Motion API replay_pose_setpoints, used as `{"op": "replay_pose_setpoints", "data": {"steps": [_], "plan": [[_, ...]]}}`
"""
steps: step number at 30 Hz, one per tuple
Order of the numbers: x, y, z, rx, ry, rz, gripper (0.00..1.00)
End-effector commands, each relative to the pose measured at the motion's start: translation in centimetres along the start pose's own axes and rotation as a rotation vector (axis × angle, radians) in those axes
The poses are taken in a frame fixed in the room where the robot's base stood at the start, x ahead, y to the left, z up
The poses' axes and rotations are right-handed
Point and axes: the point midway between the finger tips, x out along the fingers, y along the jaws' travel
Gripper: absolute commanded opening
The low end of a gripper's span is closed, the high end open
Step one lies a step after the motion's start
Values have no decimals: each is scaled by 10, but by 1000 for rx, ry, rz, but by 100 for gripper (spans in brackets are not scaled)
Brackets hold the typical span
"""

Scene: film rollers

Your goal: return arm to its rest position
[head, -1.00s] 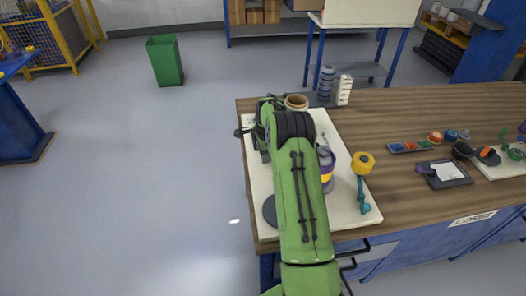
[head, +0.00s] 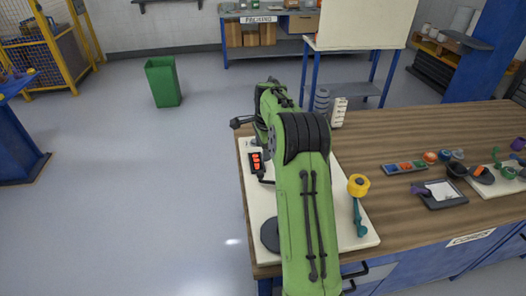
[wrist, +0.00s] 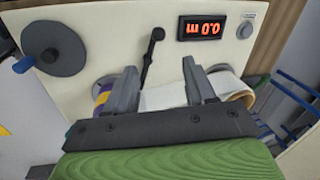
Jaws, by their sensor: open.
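My gripper (wrist: 160,82) is open, its two dark grey fingers apart with nothing visible held between them. It is above the cream panel (head: 252,205) on the bench; the fingers are hidden behind my green arm in the head view. In the wrist view, a roll with a pale band (wrist: 228,86) shows behind the right finger. A purple and yellow roller (wrist: 103,92) shows beside the left finger, partly covered. A black lever (wrist: 151,55) stands between. The red-lit display (wrist: 203,28) reads 0.0 m, upside down. A grey disc with a blue handle (wrist: 55,46) is at left.
A small tray (head: 405,167), a black-framed pad (head: 440,193) and several small parts lie further right on the wooden bench (head: 400,225). The floor left of the bench is clear up to the green bin (head: 163,82).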

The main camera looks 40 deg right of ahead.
Motion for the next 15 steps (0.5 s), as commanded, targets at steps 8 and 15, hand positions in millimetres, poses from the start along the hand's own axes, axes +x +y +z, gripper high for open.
{"op": "replay_pose_setpoints", "data": {"steps": [8, 15], "plan": [[1, 0, 0, 0, 0, 0, 54], [-34, 9, 24, -142, 12, -24, 54]]}}
